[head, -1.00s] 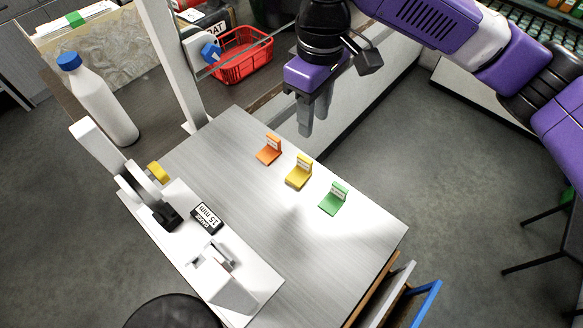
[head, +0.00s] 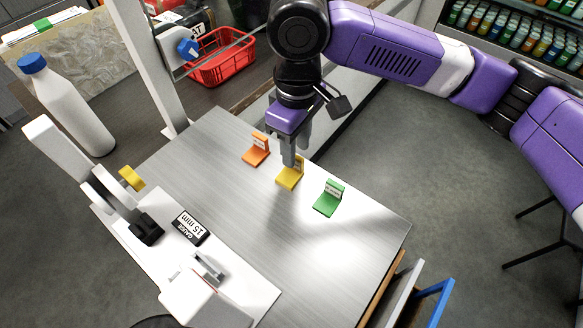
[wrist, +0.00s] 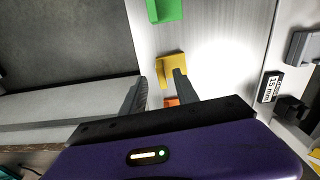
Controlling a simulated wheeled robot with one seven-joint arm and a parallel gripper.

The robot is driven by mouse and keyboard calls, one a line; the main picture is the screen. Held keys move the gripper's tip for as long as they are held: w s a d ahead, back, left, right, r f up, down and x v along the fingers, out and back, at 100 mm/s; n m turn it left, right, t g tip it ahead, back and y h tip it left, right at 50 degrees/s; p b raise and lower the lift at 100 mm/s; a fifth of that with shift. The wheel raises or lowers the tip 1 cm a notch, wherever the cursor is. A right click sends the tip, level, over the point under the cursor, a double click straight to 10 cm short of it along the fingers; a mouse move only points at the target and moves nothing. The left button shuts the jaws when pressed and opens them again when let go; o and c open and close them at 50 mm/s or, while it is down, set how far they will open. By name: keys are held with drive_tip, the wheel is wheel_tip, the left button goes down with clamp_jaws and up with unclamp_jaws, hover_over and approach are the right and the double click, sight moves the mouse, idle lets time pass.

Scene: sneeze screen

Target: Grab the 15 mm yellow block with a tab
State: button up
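The yellow block with a tab (head: 288,180) stands on the grey table (head: 340,240), between an orange block (head: 255,155) and a green block (head: 329,203). My gripper (head: 290,155) is over the yellow block, and its fingers hide part of the tab in the head view. In the wrist view the two fingers of my gripper (wrist: 158,88) are spread apart and empty. There the yellow block (wrist: 170,68) lies just beyond the fingertips, nearer the right finger. Whether a finger touches the block I cannot tell.
A black label reading "15 mm" (head: 190,227) lies on the white fixture (head: 235,285) at the left of the table. A white bottle (head: 70,110) with a blue cap and a red basket (head: 220,65) are behind. The table's right part is clear.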

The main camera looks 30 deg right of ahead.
drive_tip(key=shift+a+f, duration=0.1)
drive_tip(key=shift+f, duration=1.55)
clamp_jaws()
drive_tip(key=shift+r, duration=0.15)
wheel_tip(320, 180, up, 20)
